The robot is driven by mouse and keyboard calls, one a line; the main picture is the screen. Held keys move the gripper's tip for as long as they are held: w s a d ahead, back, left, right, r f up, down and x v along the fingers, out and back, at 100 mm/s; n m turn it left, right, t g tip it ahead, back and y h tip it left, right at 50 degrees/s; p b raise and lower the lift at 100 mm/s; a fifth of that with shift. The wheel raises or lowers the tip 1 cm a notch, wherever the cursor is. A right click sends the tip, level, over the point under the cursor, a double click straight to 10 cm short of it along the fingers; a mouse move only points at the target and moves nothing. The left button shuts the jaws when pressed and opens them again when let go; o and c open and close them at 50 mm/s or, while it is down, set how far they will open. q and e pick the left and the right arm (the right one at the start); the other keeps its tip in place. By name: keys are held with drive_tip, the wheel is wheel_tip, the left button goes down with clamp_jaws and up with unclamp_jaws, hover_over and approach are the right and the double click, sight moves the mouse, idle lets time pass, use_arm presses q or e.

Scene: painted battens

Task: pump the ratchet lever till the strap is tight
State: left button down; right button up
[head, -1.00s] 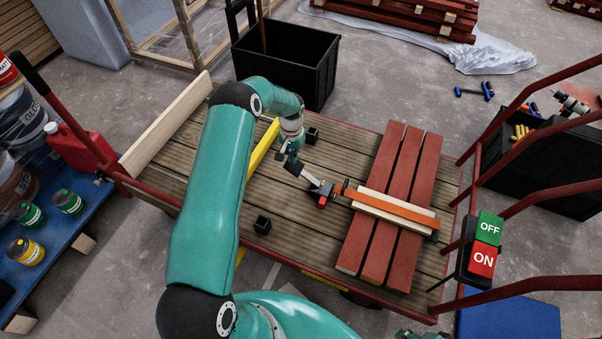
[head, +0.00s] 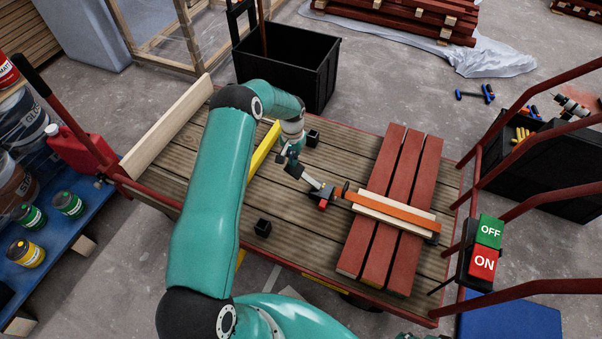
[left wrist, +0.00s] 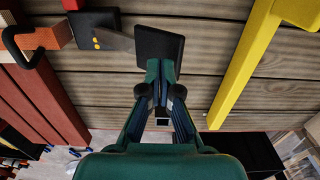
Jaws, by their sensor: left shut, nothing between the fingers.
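Three red-painted battens (head: 408,185) lie side by side on the cart's plank deck. A pale wood strip (head: 372,212) crosses them, with the orange strap (head: 400,214) running along it. The ratchet (head: 326,196), with red and black parts, sits at the strap's left end. Its grey lever (head: 309,181) points up and left to a black grip, which shows in the left wrist view (left wrist: 160,44). My left gripper (head: 288,161) is shut and empty. Its fingertips (left wrist: 161,66) are right at the grip's edge; whether they touch is unclear. My right gripper is out of view.
A yellow bar (head: 264,146) lies just left of my left gripper. Small black blocks (head: 263,227) sit on the deck. A pale board (head: 168,130) edges the deck's far left. Red rails and an ON/OFF switch box (head: 485,250) stand at the right.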

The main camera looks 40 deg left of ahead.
sight(294, 169)
use_arm(q)
drive_tip(key=shift+f, duration=0.15)
idle(0.5)
drive_tip(key=shift+f+b, duration=2.65)
drive_tip(key=shift+f, duration=0.25)
drive_tip(key=shift+r, duration=0.1)
drive_tip(key=shift+r+p, duration=2.85)
drive_tip(key=shift+r, duration=2.4)
